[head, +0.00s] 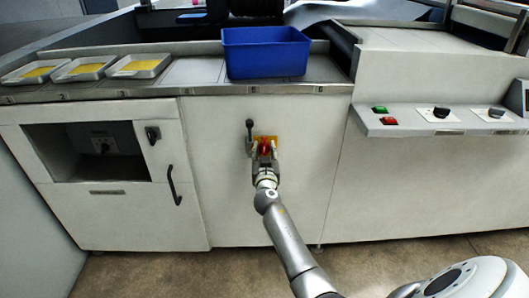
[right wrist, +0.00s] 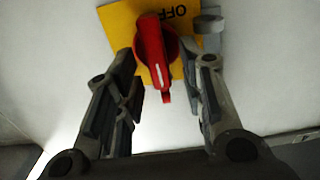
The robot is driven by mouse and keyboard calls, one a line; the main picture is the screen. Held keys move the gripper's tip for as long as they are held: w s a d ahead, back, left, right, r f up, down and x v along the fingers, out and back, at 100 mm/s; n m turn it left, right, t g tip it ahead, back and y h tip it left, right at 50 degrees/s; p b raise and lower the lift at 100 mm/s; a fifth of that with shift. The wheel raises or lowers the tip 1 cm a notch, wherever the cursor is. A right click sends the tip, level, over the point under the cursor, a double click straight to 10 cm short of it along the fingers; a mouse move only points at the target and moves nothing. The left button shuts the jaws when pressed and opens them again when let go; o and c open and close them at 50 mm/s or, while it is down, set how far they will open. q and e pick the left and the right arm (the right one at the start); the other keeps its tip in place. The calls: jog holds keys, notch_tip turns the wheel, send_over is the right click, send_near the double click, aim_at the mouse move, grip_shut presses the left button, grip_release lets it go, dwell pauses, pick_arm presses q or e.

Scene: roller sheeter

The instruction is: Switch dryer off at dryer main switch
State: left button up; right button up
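The dryer main switch is a red rotary handle (head: 264,146) on a yellow plate (right wrist: 124,22) on the white cabinet front. In the right wrist view the red handle (right wrist: 152,52) stands nearly upright, slightly tilted. The word OFF shows upside down on the plate's upper right. My right gripper (head: 264,154) is at the switch. In the right wrist view its fingers (right wrist: 166,70) stand apart on both sides of the handle, with visible gaps. My left gripper is not in view.
A dark lever (head: 249,131) sits just left of the switch. A blue bin (head: 265,55) and several trays (head: 82,68) stand on the counter above. A control shelf (head: 440,119) with buttons and knobs juts out at right. A black door handle (head: 173,186) is at left.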

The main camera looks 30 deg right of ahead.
jog(key=shift+c, duration=0.4)
jog(key=c, duration=0.7)
grip_shut()
